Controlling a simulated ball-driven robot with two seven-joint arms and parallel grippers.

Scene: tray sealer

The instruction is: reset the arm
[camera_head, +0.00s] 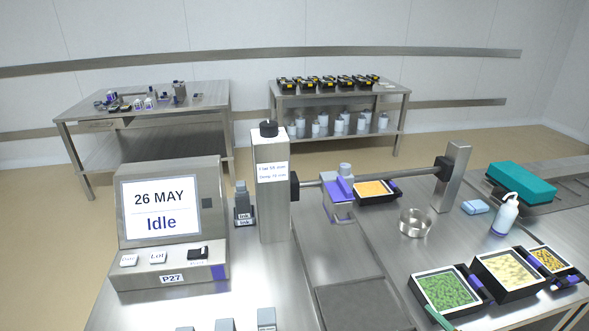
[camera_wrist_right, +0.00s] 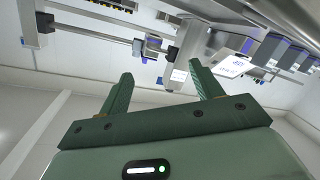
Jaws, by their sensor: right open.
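My right gripper (camera_wrist_right: 161,70) fills the lower part of the right wrist view. Its two green fingers stand well apart, with nothing between them. The wrist picture is tilted, and the machine's metal parts show beyond the fingertips, apart from them. In the head view only a small green strip shows at the bottom edge by the tray of green food; I cannot tell if it is part of my right gripper. My left gripper is in neither view.
The console (camera_head: 172,222) reads "26 MAY" and "Idle". A steel post (camera_head: 273,195) carries a crossbar over the bench. Two tables stand behind.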

